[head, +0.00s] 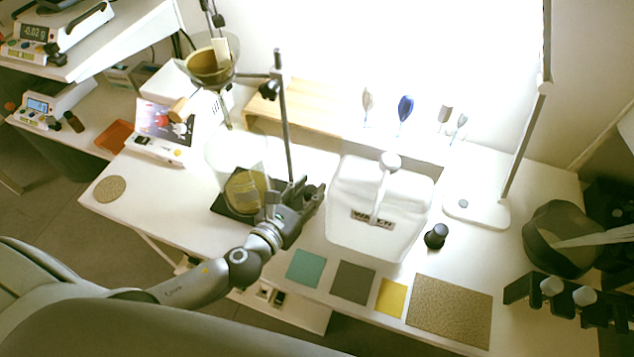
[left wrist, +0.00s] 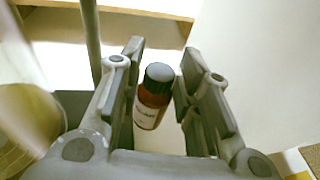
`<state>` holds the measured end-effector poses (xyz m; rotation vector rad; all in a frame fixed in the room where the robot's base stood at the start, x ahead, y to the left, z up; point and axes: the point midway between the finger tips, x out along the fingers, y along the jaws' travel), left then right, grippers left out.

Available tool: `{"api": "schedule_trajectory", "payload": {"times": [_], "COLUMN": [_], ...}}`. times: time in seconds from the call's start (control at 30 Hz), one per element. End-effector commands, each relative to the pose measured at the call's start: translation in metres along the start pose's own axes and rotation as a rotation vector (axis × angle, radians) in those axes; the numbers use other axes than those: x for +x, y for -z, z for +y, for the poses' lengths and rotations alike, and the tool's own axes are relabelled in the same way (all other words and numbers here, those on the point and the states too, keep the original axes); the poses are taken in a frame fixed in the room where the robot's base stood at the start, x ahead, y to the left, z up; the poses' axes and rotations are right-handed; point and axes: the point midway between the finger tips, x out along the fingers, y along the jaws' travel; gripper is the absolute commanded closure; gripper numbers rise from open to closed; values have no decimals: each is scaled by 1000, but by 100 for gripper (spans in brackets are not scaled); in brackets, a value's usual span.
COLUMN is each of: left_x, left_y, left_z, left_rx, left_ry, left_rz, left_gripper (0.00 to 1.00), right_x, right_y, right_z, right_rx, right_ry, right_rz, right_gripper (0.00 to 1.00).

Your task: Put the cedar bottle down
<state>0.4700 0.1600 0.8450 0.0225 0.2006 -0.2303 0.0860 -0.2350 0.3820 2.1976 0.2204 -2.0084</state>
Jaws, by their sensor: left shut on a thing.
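My left gripper (head: 310,196) is over the white table, between the stand's upright rod and the large white jug. In the left wrist view, the left gripper (left wrist: 165,85) is shut on the cedar bottle (left wrist: 148,115), a small amber bottle with a black cap and a white label. The label is too blurred to read. The bottle cannot be made out in the head view. My right gripper is not in view.
The white jug (head: 350,190) stands right of the gripper. A lab stand's rod (head: 285,125) and a glass beaker (head: 225,155) are to its left. Teal (head: 306,268), grey (head: 353,282) and yellow (head: 391,298) squares and a tan mat (head: 449,310) lie along the front edge. A black knob-like object (head: 436,236) stands nearby.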

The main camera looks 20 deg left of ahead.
Motion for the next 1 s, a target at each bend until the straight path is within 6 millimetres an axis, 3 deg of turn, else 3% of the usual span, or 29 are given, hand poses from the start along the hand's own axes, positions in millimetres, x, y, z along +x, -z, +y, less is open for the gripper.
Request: {"api": "schedule_trajectory", "payload": {"times": [0.2, 0.5, 0.7, 1.0], "left_x": [-55, -108, -126, -134], "left_y": [17, 25, 28, 27], "left_z": [0, 0, 0, 0], "left_rx": [0, 0, 0, 0], "left_ry": [1, 0, -1, 0], "left_rz": [6, 2, 1, -1], "left_gripper": [96, 96, 96, 96], "right_x": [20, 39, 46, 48], "right_y": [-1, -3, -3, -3], "right_z": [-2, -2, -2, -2], "right_rx": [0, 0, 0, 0], "right_ry": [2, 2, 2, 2], "right_rz": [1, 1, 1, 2], "right_gripper": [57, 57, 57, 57]}}
